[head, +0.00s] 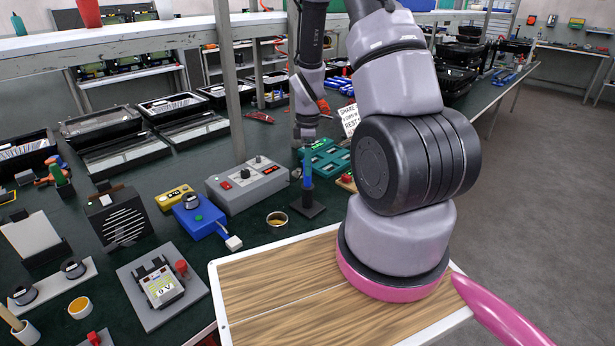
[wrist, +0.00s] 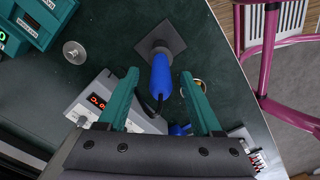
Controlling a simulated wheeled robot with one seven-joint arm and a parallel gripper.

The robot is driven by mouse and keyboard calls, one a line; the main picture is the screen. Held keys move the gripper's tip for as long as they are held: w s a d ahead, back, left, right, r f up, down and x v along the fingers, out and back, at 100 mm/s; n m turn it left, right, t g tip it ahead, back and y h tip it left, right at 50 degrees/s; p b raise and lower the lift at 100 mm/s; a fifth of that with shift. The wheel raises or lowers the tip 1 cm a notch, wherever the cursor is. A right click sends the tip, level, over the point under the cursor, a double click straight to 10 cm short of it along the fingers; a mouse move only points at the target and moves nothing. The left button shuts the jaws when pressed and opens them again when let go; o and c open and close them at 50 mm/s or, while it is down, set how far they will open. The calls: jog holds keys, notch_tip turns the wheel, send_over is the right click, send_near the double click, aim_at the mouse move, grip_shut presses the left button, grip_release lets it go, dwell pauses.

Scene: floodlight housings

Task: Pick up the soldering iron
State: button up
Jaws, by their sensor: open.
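The soldering iron (head: 307,166) has a blue handle and stands upright in a dark square-based stand (head: 307,208) on the dark green bench top. In the wrist view the blue handle (wrist: 160,76) points toward the camera, with the square stand base (wrist: 172,36) beyond it. My gripper (wrist: 160,70) is open, its two teal fingers on either side of the handle, with a gap on both sides. In the head view my gripper hangs over the iron, its fingers partly hidden. I cannot tell how deep the handle sits between them.
A grey power supply (head: 247,184) with a lit display stands close left of the iron. A small brass-coloured round tin (head: 277,219) and a blue box (head: 199,217) are nearby. Teal devices (head: 325,158) sit just behind. A grey post (head: 229,80) rises behind the power supply.

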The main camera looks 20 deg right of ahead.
aim_at(307, 181)
jog(key=shift+a+f, duration=0.1)
jog(key=shift+f, duration=1.9)
grip_shut()
